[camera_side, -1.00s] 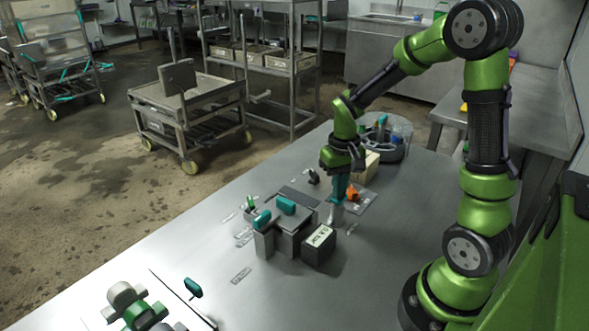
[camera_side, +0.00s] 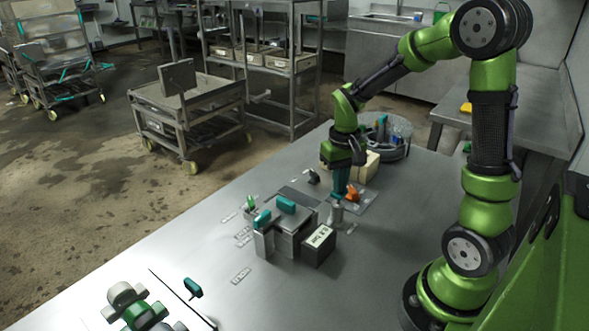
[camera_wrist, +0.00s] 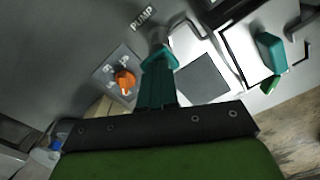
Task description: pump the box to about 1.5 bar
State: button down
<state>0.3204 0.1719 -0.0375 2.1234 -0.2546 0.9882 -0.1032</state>
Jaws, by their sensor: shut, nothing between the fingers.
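My gripper (camera_side: 338,192) points down with its teal fingers together and nothing between them. The fingertips are at the top of a small grey upright pump cylinder (camera_side: 336,215); I cannot tell whether they touch it. In the wrist view the closed fingers (camera_wrist: 159,62) overlap the grey cylinder (camera_wrist: 158,38), beside the word PUMP (camera_wrist: 143,18). The grey box (camera_side: 290,222) with a teal handle (camera_side: 286,204) stands left of the pump. A black block with a pale display (camera_side: 319,237) is at its front; the figures are too small to read.
An orange knob (camera_side: 352,193) sits on a grey plate just right of my fingers; it also shows in the wrist view (camera_wrist: 124,80). A beige block (camera_side: 371,163) and a round tub (camera_side: 392,150) stand behind. The table's front right is clear.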

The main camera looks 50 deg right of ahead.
jog(key=shift+f, duration=0.9)
jog(key=shift+r, duration=0.9)
jog(key=shift+f, duration=0.8)
dwell(0.3)
jog(key=shift+r, duration=0.8)
dwell(1.0)
jog(key=shift+r, duration=3)
